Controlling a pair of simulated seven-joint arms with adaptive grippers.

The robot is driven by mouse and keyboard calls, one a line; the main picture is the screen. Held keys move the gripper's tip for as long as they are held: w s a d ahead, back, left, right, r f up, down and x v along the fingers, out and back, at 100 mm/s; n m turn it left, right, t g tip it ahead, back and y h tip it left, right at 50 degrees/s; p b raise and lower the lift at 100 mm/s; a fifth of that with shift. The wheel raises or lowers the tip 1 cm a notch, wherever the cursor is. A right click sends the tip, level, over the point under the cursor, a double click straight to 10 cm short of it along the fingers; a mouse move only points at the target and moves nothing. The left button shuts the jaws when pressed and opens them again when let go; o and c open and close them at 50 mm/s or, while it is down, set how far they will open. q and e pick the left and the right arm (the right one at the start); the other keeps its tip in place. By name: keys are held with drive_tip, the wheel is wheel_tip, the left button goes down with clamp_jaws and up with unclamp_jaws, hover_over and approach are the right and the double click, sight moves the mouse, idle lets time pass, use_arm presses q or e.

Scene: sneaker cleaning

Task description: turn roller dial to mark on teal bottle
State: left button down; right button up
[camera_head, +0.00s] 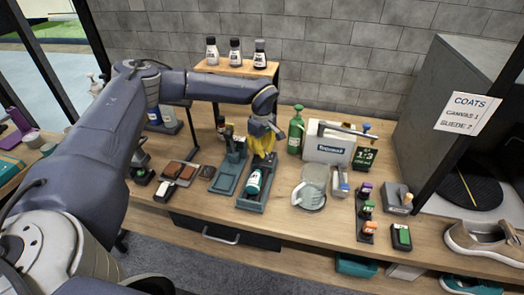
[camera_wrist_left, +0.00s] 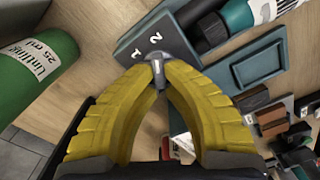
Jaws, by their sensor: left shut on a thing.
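The teal bottle (camera_head: 254,183) lies on its side in a dark roller stand (camera_head: 243,202) in the head view. In the left wrist view the bottle (camera_wrist_left: 238,17) is at the top, with its black cap toward the dial end. The small grey dial (camera_wrist_left: 158,66) has a white line and sits on a grey plate (camera_wrist_left: 133,47) marked 1 and 2. My left gripper (camera_wrist_left: 158,84) has yellow fingers shut on the dial, their tips hiding its sides. In the head view this gripper (camera_head: 262,148) is at the stand's far end. My right gripper is not in view.
A green bottle (camera_head: 296,130) stands right of my left gripper. A teal-grey stand (camera_head: 231,172) is close on its left. The table front (camera_head: 290,226) is bare.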

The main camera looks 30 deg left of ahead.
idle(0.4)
use_arm(q)
drive_tip(key=c, duration=1.5)
unclamp_jaws()
wheel_tip(320, 180, up, 12)
drive_tip(key=shift+f, duration=0.1)
